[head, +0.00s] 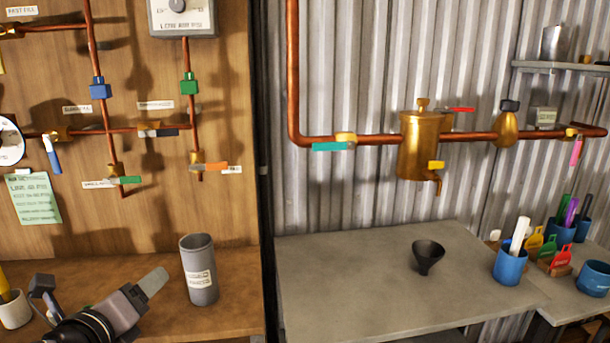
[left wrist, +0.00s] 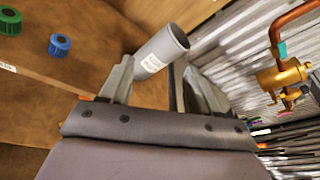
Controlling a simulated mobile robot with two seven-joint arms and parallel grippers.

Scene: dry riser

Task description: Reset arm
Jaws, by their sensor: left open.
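My left gripper (head: 150,282) is at the lower left of the head view, over the wooden bench. In the left wrist view its two grey fingers (left wrist: 160,84) stand apart with nothing held between them. A grey cylinder (head: 199,270) with a white label stands upright on the bench, just right of the gripper in the head view. This cylinder (left wrist: 162,52) shows beyond the fingers in the left wrist view, apart from them. My right gripper is in neither view.
Copper pipes with coloured valves run along the wooden panel (head: 225,120) and metal wall. A brass vessel (head: 425,150) hangs over the grey table (head: 340,290). A black funnel (head: 428,257) and blue cup (head: 509,265) stand there. A white cup (head: 14,310) is at far left.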

